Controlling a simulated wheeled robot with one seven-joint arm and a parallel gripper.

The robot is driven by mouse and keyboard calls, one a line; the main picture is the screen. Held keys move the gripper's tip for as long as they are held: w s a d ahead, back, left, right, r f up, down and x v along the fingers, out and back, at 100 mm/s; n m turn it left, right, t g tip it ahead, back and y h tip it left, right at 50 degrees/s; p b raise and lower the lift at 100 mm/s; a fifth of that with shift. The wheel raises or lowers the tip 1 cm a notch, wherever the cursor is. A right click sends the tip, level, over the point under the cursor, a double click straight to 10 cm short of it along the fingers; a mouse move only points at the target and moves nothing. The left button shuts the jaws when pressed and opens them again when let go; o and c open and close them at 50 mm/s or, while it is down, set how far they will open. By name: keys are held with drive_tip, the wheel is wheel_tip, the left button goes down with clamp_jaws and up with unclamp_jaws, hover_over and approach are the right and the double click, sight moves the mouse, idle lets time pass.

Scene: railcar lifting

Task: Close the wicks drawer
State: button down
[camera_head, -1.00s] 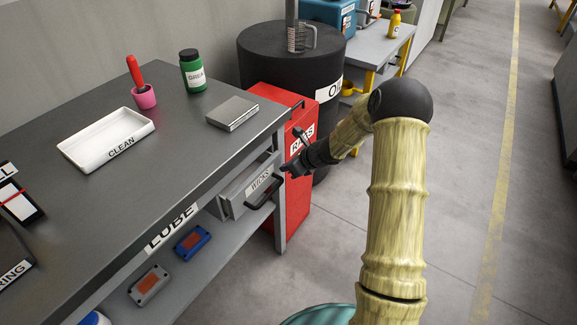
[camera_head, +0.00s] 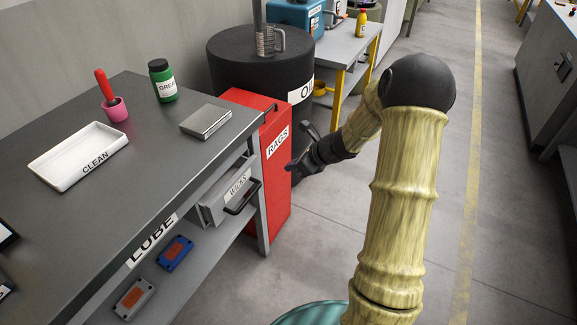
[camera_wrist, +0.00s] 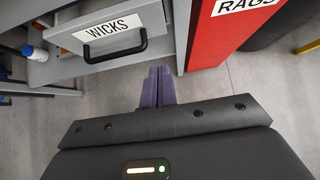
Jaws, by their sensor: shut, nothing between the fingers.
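The wicks drawer (camera_head: 211,208) is a grey drawer under the lube bench top. It is pulled partly out, and its inside shows over the front. Its front has a white WICKS label (camera_head: 238,184) and a black bar handle (camera_head: 241,199). In the wrist view the drawer front (camera_wrist: 72,49) and handle (camera_wrist: 115,52) are at the upper left. My gripper (camera_head: 291,167) is in front of the red rags cabinet, right of the handle and apart from it. Its purple fingers (camera_wrist: 158,83) are together and empty, to the lower right of the handle in the wrist view.
The red rags cabinet (camera_head: 277,180) stands beside the bench's end leg. The bench top (camera_head: 150,150) holds a white CLEAN tray (camera_head: 62,172), a grey metal box (camera_head: 205,121) and a green jar (camera_head: 163,82). The floor (camera_head: 330,235) right of the bench is clear.

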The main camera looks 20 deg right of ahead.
drive_tip(key=shift+d, duration=0.1)
drive_tip(key=s+a+r+n+g+h, duration=0.2)
drive_tip(key=s+r+n+h, duration=0.1)
drive_tip(key=s+n, duration=0.9)
drive_tip(key=s+a+r+n+g+h, duration=0.1)
drive_tip(key=s+a+r+n+h, duration=0.2)
drive_tip(key=s+n, duration=0.8)
drive_tip(key=n, duration=0.4)
drive_tip(key=shift+s+a+g, duration=0.2)
drive_tip(key=shift+s+g, duration=0.2)
drive_tip(key=shift+r, duration=0.1)
